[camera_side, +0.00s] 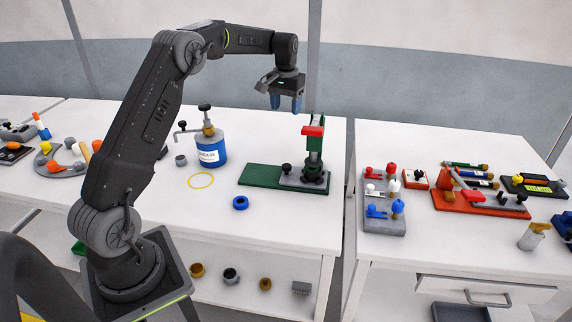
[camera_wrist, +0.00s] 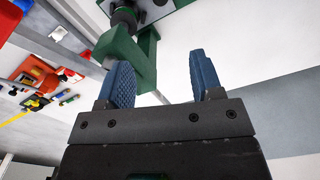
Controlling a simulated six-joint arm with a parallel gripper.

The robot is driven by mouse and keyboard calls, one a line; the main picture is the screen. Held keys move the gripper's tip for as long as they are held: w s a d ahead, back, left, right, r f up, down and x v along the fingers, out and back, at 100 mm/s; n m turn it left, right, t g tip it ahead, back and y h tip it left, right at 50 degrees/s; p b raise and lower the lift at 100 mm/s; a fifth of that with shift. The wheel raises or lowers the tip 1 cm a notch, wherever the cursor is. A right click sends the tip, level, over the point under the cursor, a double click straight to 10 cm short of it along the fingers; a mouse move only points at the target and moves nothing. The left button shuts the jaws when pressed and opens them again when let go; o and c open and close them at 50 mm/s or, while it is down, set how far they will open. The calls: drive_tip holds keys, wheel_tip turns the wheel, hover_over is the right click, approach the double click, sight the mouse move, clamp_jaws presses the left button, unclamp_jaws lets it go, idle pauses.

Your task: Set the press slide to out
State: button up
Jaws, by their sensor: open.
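The press stands near the right edge of the main table. It has a long green base (camera_side: 258,175), a green column and a red part (camera_side: 313,131) at the top. The grey slide plate (camera_side: 297,182) lies at the base's right end, under the column, with a small black knob (camera_side: 287,168) on its left part. My gripper (camera_side: 286,106) is open and empty, pointing down, above and slightly left of the press in the side view.
A gap separates this table from the right one, which holds a grey knob block (camera_side: 384,222) and an orange tray (camera_side: 480,204).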

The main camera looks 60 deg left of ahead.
sight(286, 166)
wheel_tip(286, 166, down, 21)
drive_tip(key=shift+f, duration=0.15)
drive_tip(key=shift+c, duration=0.3)
clamp_jaws()
idle(0.5)
